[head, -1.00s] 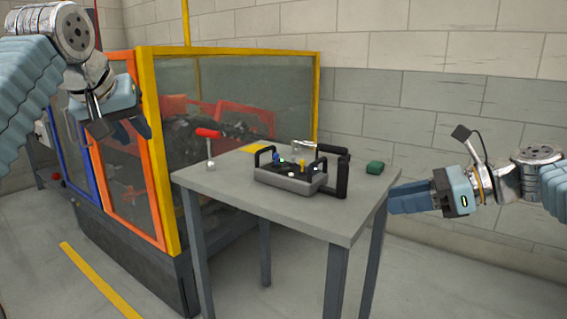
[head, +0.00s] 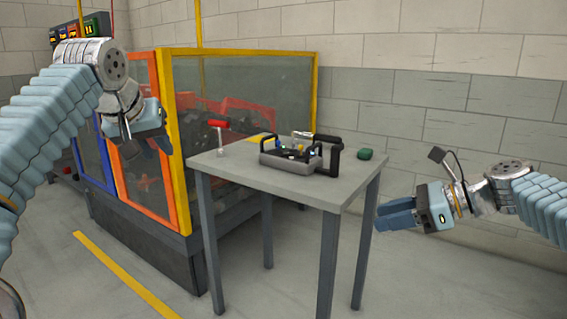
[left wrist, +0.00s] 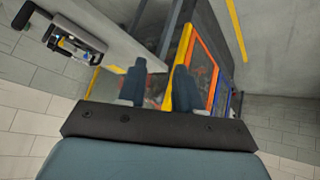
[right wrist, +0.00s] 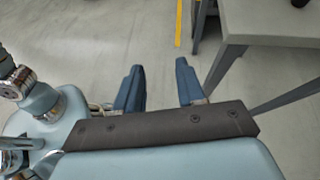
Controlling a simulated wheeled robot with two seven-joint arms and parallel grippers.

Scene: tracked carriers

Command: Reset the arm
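My left gripper (head: 146,148) is raised at the left in the head view, in front of the fenced cell. Its two blue fingers stand apart with nothing between them in the left wrist view (left wrist: 158,88). My right gripper (head: 396,216) is at the right of the table in the head view, pointing left and clear of it. Its fingers stand apart and empty over the floor in the right wrist view (right wrist: 158,88).
A grey table (head: 240,172) holds a black-handled teach-pendant-like controller (head: 290,158), a red-topped lever (head: 219,132) and a green block (head: 366,154). A yellow, orange and blue framed cell (head: 170,150) stands behind left. A yellow line (head: 125,275) marks the open floor.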

